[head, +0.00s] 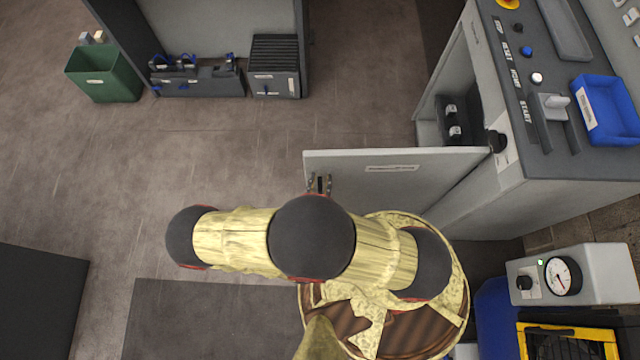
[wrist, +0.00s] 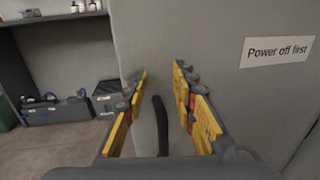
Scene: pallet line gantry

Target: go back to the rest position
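The light grey cabinet door (head: 400,180) stands swung open from the control cabinet (head: 560,185). My gripper (head: 319,184) is at the door's left end in the head view, mostly hidden behind my arm. In the wrist view the door (wrist: 215,60) fills the middle and right and bears a "Power off first" label (wrist: 277,50). My gripper (wrist: 160,82) is open, with yellow-padded fingers spread apart. A dark upright door handle (wrist: 160,125) shows between the fingers, with gaps on both sides.
The cabinet top carries buttons and a blue tray (head: 607,110). A gauge box (head: 572,274) stands at lower right. A green bin (head: 104,74) and a black slatted box (head: 274,66) are at the back left.

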